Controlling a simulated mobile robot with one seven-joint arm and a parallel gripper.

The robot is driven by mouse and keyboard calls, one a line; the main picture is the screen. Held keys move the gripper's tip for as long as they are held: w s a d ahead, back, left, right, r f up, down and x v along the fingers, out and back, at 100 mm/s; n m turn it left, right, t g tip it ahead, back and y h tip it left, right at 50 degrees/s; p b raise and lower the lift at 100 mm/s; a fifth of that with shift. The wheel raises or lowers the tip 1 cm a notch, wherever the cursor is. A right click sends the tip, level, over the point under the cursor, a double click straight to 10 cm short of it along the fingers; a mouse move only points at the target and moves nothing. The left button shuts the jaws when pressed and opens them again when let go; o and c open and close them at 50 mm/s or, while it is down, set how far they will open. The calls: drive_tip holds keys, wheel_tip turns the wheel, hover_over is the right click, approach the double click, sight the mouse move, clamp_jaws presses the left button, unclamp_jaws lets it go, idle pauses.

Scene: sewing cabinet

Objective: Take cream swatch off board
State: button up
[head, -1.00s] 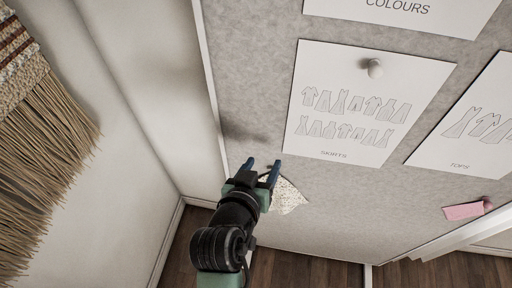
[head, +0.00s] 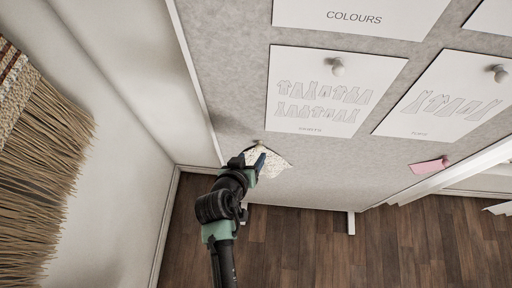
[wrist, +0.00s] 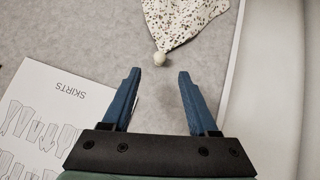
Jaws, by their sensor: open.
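The cream speckled swatch (head: 272,163) hangs on the grey board (head: 225,60), low and near its left edge. In the wrist view the cream swatch (wrist: 183,18) narrows to a corner under a round pale pin (wrist: 159,58). My gripper (wrist: 157,75) is open and empty, its two blue fingers apart with the pin just beyond and between their tips. In the head view my gripper (head: 255,157) overlaps the swatch's left side, so part of the swatch is hidden. I cannot tell whether a finger touches the pin.
A skirts sheet (head: 315,90) is pinned just above the swatch, with another sheet (head: 440,95) to its right. A pink swatch (head: 430,166) is pinned farther right. A fringed hanging (head: 40,150) is on the left wall. Wooden floor (head: 300,245) lies below.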

sight(258, 149)
drive_tip(key=shift+x, duration=3.2)
drive_tip(key=shift+c, duration=0.3)
clamp_jaws()
drive_tip(key=shift+s, duration=0.1)
drive_tip(key=shift+s+a+p, duration=0.1)
drive_tip(key=shift+s+p, duration=0.35)
drive_tip(key=shift+s, duration=0.8)
drive_tip(key=shift+s, duration=0.15)
drive_tip(key=s, duration=1)
drive_tip(key=shift+a+p, duration=0.35)
drive_tip(key=shift+p, duration=0.1)
